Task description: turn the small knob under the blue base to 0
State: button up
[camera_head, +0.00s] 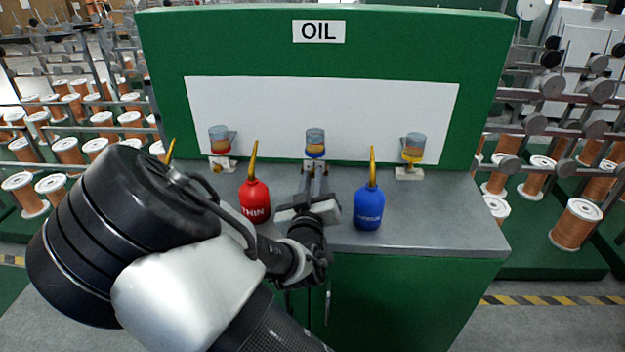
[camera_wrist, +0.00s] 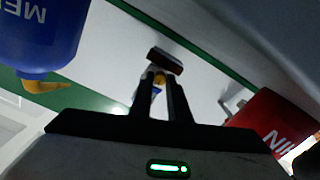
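The middle oil cup (camera_head: 315,143) on the white panel has a clear top and a blue base (camera_head: 315,154). My gripper (camera_head: 316,172) reaches up to the area just under it, and its fingers hide most of the small knob in the head view. In the wrist view, my two dark fingers (camera_wrist: 160,78) stand a narrow gap apart. A small yellow knob (camera_wrist: 160,79) shows between their tips, with a bit of blue below it. I cannot tell whether the fingers touch the knob. The knob's setting and any 0 mark cannot be read.
The red can (camera_head: 254,201) stands left of my gripper, and the blue can (camera_head: 369,207) stands right, both on the grey bench top (camera_head: 440,215). Cups with a red base (camera_head: 220,150) and a yellow base (camera_head: 412,155) flank the middle cup.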

grip_shut()
jog(key=n+p, duration=0.3)
jog(key=n, duration=0.1)
jog(key=shift+r+n, duration=0.1)
jog(key=shift+n, duration=0.2)
jog(key=n+p, duration=0.1)
jog(key=n, duration=0.2)
jog(key=shift+n, duration=0.3)
jog(key=shift+a+n+p, duration=0.1)
jog(key=shift+n+p, duration=0.7)
jog(key=shift+n, duration=0.7)
jog(key=shift+f, duration=0.2)
